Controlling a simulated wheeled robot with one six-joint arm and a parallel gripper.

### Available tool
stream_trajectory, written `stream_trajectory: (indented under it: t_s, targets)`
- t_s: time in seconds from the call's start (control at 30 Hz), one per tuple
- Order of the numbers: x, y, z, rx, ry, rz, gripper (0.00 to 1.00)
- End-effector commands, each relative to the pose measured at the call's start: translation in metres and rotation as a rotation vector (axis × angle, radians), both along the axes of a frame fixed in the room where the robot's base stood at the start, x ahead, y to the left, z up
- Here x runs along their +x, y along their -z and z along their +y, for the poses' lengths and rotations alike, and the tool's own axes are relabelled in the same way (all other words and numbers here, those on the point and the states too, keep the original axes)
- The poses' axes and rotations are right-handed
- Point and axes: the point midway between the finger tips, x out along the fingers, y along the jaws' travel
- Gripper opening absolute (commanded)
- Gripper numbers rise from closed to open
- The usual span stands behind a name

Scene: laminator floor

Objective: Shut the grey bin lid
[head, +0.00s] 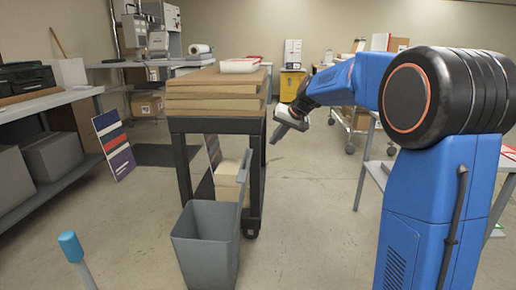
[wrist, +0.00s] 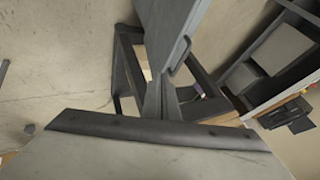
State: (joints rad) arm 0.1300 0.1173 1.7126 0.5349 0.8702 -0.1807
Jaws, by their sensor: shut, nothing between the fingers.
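The grey bin (head: 205,246) stands on the floor in front of the dark cart, open at the top. Its grey lid (head: 245,180) stands up steeply at the bin's right side, seen nearly edge-on. In the wrist view a grey panel that looks like the lid (wrist: 174,60) runs down from the top edge. My gripper (head: 277,135) is shut and empty, above and to the right of the raised lid, apart from it in the head view. A pale plate with a dark edge covers the bottom of the wrist view and hides what lies below.
The dark cart (head: 179,160), stacked with brown boards (head: 215,90), stands just behind the bin. A blue-capped post (head: 71,247) is at the lower left. A shelf table (head: 45,105) lines the left side. Open floor (head: 310,220) lies right of the bin.

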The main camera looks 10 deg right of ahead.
Motion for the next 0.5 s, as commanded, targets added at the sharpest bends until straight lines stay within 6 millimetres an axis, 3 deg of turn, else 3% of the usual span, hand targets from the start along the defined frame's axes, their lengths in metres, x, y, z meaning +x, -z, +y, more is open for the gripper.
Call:
stream_trajectory:
  t_s: [0.17, 0.5]
  targets:
    - [0.008, 0.014, 0.006, 0.001, -0.002, 0.002, 0.00]
    - [0.037, 0.061, 0.026, 0.000, -0.002, 0.003, 0.00]
